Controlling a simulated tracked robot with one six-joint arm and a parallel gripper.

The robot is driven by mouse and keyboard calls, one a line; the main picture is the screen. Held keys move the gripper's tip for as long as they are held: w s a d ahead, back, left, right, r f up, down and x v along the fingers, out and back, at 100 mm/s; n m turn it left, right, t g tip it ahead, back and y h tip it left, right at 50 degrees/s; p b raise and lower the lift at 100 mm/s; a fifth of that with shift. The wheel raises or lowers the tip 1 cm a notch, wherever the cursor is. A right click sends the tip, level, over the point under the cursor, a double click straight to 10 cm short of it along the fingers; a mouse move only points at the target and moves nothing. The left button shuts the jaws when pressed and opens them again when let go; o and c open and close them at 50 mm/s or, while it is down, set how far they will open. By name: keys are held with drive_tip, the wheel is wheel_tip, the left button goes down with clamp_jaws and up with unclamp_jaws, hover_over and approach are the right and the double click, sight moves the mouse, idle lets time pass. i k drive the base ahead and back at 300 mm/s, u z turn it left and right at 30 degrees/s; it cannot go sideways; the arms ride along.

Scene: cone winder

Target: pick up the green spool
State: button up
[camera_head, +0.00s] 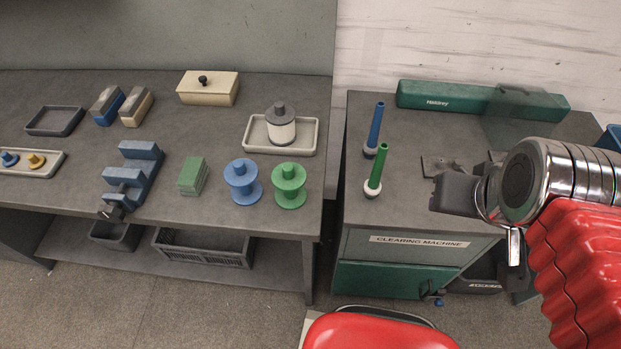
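The green spool (290,187) stands upright on the grey table (75,187) near its front right edge. My gripper (440,190) is at the right, above the clearing machine (352,216), well apart from the green spool. Its dark fingers are seen partly from the side, and their opening cannot be made out.
On the machine stand a blue rod (375,127) and a green rod (380,165). A gap separates table and machine.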

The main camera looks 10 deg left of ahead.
sight(289, 177)
drive_tip(key=z, duration=0.25)
drive_tip(key=k, duration=1.25)
drive_tip(key=u, duration=1.5)
drive_tip(key=i, duration=1)
drive_tip(key=u, duration=0.1)
